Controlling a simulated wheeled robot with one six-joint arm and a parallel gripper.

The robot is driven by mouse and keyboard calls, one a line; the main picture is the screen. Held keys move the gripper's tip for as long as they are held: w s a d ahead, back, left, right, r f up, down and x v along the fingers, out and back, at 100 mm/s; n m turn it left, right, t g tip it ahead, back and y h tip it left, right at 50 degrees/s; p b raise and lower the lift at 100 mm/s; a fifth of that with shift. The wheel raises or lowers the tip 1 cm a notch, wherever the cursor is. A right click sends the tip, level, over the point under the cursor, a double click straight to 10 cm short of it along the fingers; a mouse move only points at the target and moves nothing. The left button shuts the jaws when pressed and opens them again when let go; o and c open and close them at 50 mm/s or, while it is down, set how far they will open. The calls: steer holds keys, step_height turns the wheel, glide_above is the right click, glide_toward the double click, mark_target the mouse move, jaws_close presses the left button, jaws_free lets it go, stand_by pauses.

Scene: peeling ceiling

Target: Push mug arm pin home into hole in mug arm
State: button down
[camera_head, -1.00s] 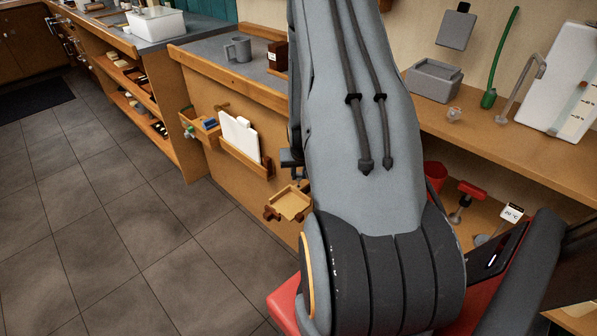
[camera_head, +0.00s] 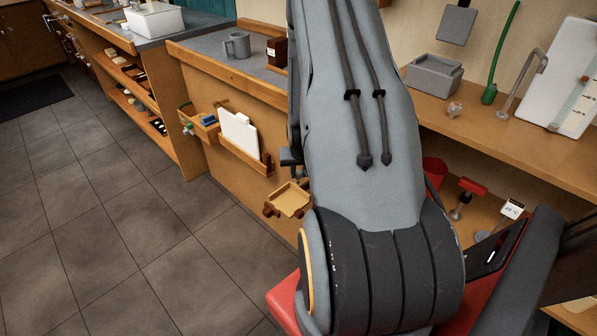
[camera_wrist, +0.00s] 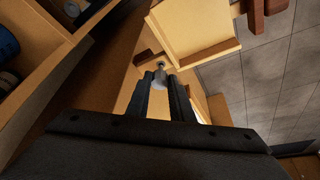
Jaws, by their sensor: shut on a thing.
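In the wrist view my gripper (camera_wrist: 163,84) is shut on a small grey piece (camera_wrist: 160,76), which looks like the mug arm pin. The piece shows between the fingertips, with a small round part just beyond it. A short dark brown wooden piece (camera_wrist: 145,57), possibly the mug arm, lies just beyond the tips against the wood panel. I cannot see the hole or tell how deep the pin sits. In the head view my arm covers much of the middle, and the gripper cannot be made out clearly.
A small wooden tray (camera_head: 291,200) with brown supports juts from the panel; it also shows close beyond the gripper in the wrist view (camera_wrist: 234,45). A rack with a white board (camera_head: 239,134) hangs nearby. A grey mug (camera_head: 237,46) stands on the counter above.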

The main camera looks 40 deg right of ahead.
steer(key=shift+f, duration=0.3)
steer(key=shift+f+b, duration=0.35)
steer(key=shift+s+f, duration=0.1)
steer(key=shift+f, duration=0.05)
stand_by(0.9)
steer(key=c, duration=1.5)
jaws_free()
steer(key=shift+a+f, duration=0.1)
steer(key=shift+a, duration=0.1)
steer(key=shift+s, duration=0.1)
